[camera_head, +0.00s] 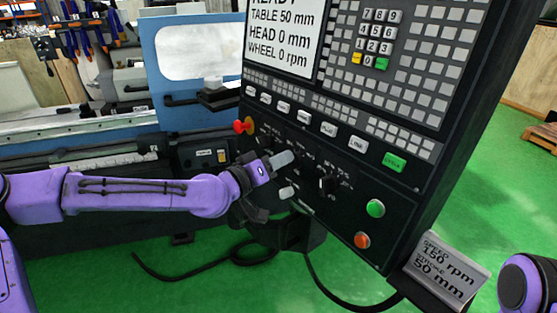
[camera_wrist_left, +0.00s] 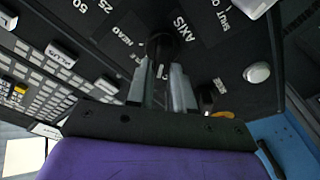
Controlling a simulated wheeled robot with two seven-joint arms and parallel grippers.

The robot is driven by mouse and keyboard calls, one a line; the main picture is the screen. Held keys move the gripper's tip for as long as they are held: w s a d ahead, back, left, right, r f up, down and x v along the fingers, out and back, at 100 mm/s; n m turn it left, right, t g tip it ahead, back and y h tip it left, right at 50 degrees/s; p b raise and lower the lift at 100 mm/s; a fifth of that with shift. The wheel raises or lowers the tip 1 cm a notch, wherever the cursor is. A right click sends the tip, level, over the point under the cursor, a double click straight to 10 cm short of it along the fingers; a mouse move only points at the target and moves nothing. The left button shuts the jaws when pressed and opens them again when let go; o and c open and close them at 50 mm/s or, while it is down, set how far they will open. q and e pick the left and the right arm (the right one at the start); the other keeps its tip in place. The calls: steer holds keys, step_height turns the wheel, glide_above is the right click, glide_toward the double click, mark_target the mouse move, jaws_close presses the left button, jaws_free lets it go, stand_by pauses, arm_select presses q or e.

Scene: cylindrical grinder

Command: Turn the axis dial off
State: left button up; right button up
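The axis dial (camera_wrist_left: 160,46) is a dark knob on the black control panel, beside the printed word AXIS in the left wrist view. My left gripper (camera_wrist_left: 163,78) is right at it, with two grey fingers standing apart and a narrow gap between them. The knob shows at the fingertips; I cannot tell whether they touch it. In the head view my left gripper (camera_head: 283,160) is against the lower panel and hides the dial. The dial's setting is not readable. My right gripper is out of view.
Another black dial (camera_head: 328,184) is close by on the right. A red emergency knob (camera_head: 241,126), a green button (camera_head: 376,208) and an orange button (camera_head: 362,240) are on the same panel. A speed and stroke sign (camera_head: 446,268) stands at the lower right.

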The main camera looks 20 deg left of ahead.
arm_select(q)
steer(key=shift+o, duration=1.2)
steer(key=p+v, duration=0.7)
steer(key=v, duration=0.3)
steer(key=shift+s+a, duration=0.2)
steer(key=shift+s, duration=0.1)
